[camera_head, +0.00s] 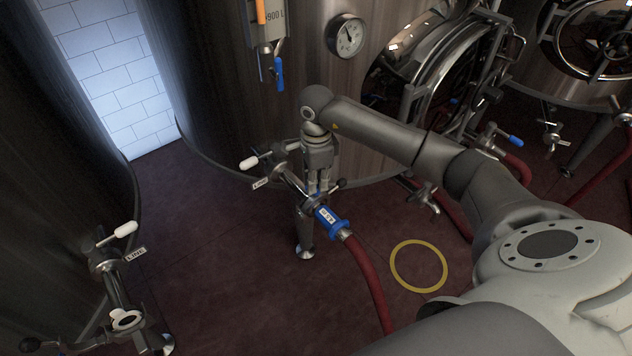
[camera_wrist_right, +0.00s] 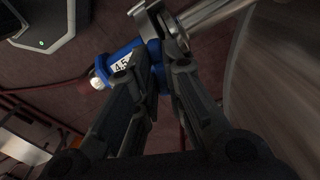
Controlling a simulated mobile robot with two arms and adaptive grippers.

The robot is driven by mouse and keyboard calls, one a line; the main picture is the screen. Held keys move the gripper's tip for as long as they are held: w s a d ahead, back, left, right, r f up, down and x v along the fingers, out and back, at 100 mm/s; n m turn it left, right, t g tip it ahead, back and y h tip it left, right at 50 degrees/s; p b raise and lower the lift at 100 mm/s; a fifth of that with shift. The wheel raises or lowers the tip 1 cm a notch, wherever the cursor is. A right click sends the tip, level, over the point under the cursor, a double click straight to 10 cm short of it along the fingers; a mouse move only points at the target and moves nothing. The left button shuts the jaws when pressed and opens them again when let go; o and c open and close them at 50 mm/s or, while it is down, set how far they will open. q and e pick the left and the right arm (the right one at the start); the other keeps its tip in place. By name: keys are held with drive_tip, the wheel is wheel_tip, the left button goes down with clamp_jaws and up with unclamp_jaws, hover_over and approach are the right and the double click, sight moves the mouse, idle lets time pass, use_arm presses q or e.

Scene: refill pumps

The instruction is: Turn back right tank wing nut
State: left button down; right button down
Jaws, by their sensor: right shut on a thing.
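The right tank (camera_head: 228,95) is a large steel cylinder at the top middle of the head view. Low on it an outlet valve with a white-tipped handle (camera_head: 250,162) joins a blue hose coupling (camera_head: 330,220) on a red hose. My right gripper (camera_head: 318,190) reaches down from above at this joint, with its fingers close around the clamp. In the right wrist view my right gripper (camera_wrist_right: 163,72) is beside the blue coupling (camera_wrist_right: 122,66). The wing nut is mostly hidden by the fingers. My left gripper is out of view.
A yellow ring (camera_head: 419,266) lies flat on the dark red floor right of the hose (camera_head: 370,285). Another valve with a white-tipped handle (camera_head: 125,229) is at the lower left. A gauge (camera_head: 347,36) and a round hatch (camera_head: 455,85) are on the tank. Floor at middle left is clear.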

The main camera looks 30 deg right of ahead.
drive_tip(key=m+b, duration=0.1)
drive_tip(key=m, duration=0.2)
drive_tip(key=shift+m, duration=0.4)
drive_tip(key=m, duration=0.3)
drive_tip(key=shift+m, duration=0.3)
drive_tip(key=m, duration=0.3)
drive_tip(key=shift+m+b, duration=0.35)
drive_tip(key=shift+m, duration=0.05)
drive_tip(key=m, duration=0.8)
drive_tip(key=shift+r, duration=0.1)
drive_tip(key=m, duration=0.3)
drive_tip(key=shift+m, duration=0.4)
drive_tip(key=m+p, duration=0.1)
drive_tip(key=m, duration=0.5)
drive_tip(key=shift+w+p, duration=0.1)
drive_tip(key=shift+p, duration=0.25)
drive_tip(key=shift+m, duration=0.4)
